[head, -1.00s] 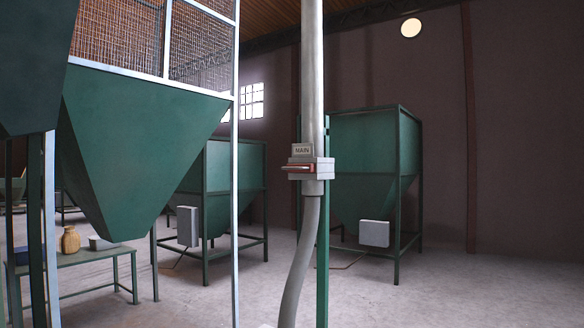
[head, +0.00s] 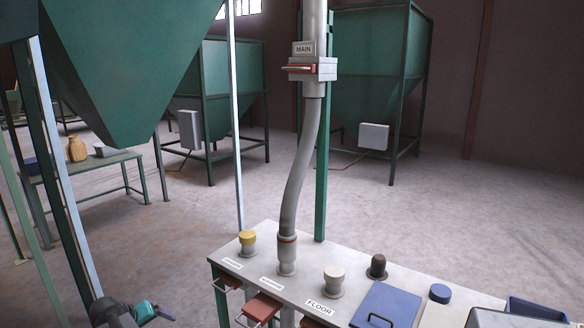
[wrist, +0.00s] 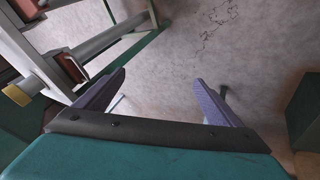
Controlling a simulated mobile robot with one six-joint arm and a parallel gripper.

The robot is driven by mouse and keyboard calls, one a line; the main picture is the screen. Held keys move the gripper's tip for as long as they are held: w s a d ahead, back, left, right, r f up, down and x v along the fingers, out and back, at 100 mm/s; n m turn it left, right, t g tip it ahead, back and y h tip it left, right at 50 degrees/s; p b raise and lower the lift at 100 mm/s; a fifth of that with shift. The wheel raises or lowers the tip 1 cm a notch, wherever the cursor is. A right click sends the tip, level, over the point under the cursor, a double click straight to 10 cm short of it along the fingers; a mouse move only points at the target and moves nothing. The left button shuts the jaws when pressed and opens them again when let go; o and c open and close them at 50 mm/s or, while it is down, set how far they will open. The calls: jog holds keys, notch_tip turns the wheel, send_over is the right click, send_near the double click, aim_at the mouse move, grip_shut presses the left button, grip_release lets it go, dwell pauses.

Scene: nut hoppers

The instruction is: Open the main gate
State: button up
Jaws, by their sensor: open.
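The main gate (head: 312,70) is a pale grey box on the upright pipe in the head view, under a sign reading MAIN (head: 303,48). I cannot tell how far the gate's slide is in. A grey hose (head: 306,150) runs from below the gate to a red-banded collar (head: 287,240) on the bench. My gripper (head: 157,314) is low at the left in the head view, well below the gate and apart from it. In the wrist view its purple fingers (wrist: 160,88) are spread, with nothing between them.
The bench (head: 262,240) holds a yellow-capped port (head: 247,240), a white-capped port (head: 334,280), a dark-capped port (head: 377,264) and a blue lid (head: 386,302). Red handles show at its front. A green post (head: 322,190) stands behind the hose; a pale post (head: 236,130) stands left.

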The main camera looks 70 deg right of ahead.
jog(key=s+d+r+m+h+p, duration=0.1)
jog(key=s+d+r+m+h, duration=0.1)
jog(key=d+r, duration=0.75)
jog(key=s+d+r+m+h+p, duration=0.15)
jog(key=d+r, duration=0.35)
jog(key=r, duration=1)
jog(key=s+d+r+m+h, duration=0.2)
jog(key=d+r, duration=0.6)
jog(key=r, duration=0.4)
jog(key=m+g+h+p, duration=0.2)
jog(key=m+g+h, duration=0.35)
jog(key=m, duration=0.25)
send_near(291, 68)
jog(key=a, duration=0.3)
jog(key=shift+w+a, duration=0.1)
jog(key=shift+w, duration=0.3)
jog(key=p+x, duration=0.4)
jog(key=x, duration=0.9)
jog(key=shift+s+d, duration=0.1)
jog(key=shift+d, duration=0.3)
jog(key=shift+c, duration=0.4)
